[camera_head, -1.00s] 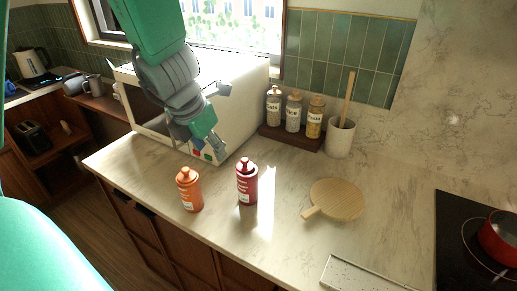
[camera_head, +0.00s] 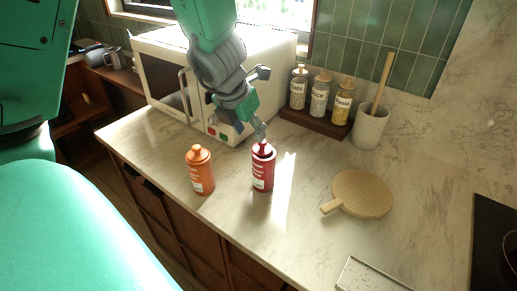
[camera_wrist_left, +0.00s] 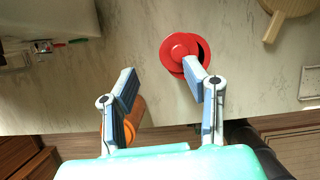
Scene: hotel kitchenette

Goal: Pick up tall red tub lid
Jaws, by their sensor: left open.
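The tall red tub (camera_head: 263,178) stands upright on the counter, with its red knobbed lid (camera_head: 263,151) on top. In the left wrist view the lid (camera_wrist_left: 178,47) is seen from above, ahead of the fingertips and nearer the right-hand finger, which overlaps its edge. My left gripper (camera_head: 260,131) is just above and behind the lid in the head view. In the wrist view its two fingers (camera_wrist_left: 160,80) are spread apart with nothing between them. I cannot tell whether a fingertip touches the lid. My right gripper is not in view.
An orange tub (camera_head: 201,175) stands left of the red one, and it shows partly behind a finger in the wrist view (camera_wrist_left: 136,110). A microwave (camera_head: 165,75) is behind, beside jars on a wooden rack (camera_head: 315,124). A round wooden board (camera_head: 362,194) lies to the right.

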